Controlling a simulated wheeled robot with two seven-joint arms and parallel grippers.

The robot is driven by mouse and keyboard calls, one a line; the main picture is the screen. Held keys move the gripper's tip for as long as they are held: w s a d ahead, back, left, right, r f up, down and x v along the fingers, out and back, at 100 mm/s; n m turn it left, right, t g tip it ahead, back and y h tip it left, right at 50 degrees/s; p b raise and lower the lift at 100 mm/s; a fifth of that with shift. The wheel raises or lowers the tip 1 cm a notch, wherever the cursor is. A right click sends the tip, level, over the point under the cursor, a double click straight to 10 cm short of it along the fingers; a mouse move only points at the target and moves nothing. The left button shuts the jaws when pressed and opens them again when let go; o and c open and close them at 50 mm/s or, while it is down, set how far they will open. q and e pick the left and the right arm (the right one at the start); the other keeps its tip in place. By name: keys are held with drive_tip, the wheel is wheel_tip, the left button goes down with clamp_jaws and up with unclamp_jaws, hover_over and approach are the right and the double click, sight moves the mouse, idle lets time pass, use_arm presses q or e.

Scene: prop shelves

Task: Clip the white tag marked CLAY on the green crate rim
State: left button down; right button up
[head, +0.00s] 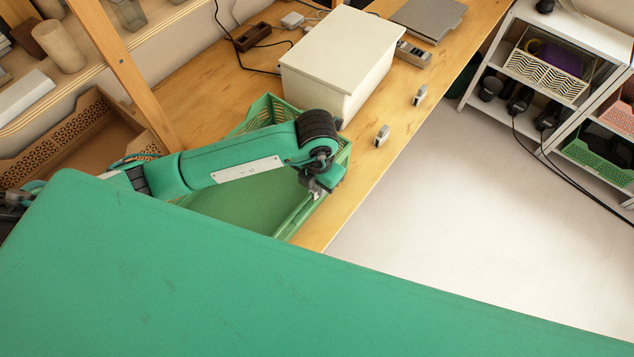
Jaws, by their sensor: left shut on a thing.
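The green crate (285,226) stands on the wooden table, partly hidden by my left arm and by my large green body part in front. My left gripper (318,191) is at the crate's right rim, pointing down. It is shut on a small white tag (316,196), mostly hidden by the fingers. The tag is at or just above the rim; I cannot tell whether it touches. Its lettering is not readable. Two other small pale clip tags stand on the table to the right, one nearer (381,136) and one farther (420,95). My right gripper is not in view.
A white lidded box (337,65) stands just behind the crate. A brown crate (80,135) is at the left. A grey laptop-like slab (428,18) lies at the back. A white shelf (490,55) with baskets stands across the clear floor, beyond the table's right edge.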

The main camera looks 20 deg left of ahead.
use_arm(q)
drive_tip(key=shift+f, duration=0.15)
drive_tip(key=c, duration=1.3)
unclamp_jaws()
wheel_tip(320, 180, up, 13)
drive_tip(key=shift+f+b, duration=0.15)
drive_tip(key=shift+b, duration=0.85)
drive_tip(key=shift+r, duration=0.6)
